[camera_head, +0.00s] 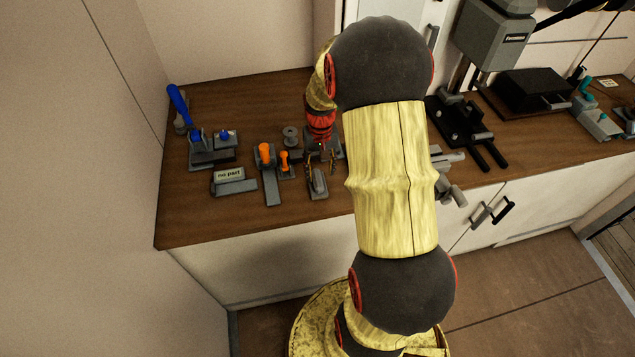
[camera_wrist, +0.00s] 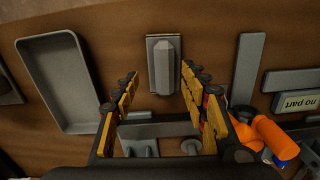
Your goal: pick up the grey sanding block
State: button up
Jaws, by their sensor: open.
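The grey sanding block (camera_head: 319,181) looks like a long, bevelled grey block on a flat grey base on the wooden counter. In the wrist view the block (camera_wrist: 164,62) lies at the upper middle, its long side running up and down the picture. My gripper (camera_head: 321,163) is over the counter at the block's far end. In the wrist view my gripper (camera_wrist: 160,74) is open, with one yellow-and-black finger on each side of the block and nothing held. Gaps show between the fingers and the block. I cannot tell how high the fingertips are above it.
In the wrist view a grey tray (camera_wrist: 68,82) lies left of the block and a flat grey bar (camera_wrist: 247,68) right of it. Orange-handled tools (camera_head: 265,153), a "no part" sign (camera_head: 229,175) and blue-topped parts (camera_head: 225,137) stand left. A black-based machine (camera_head: 462,120) stands right.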

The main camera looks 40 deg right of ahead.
aim_at(318, 178)
jog(key=f, duration=0.4)
jog(key=shift+w+a+f, duration=0.15)
jog(key=shift+w+f, duration=0.2)
jog(key=shift+c, duration=0.4)
grip_shut()
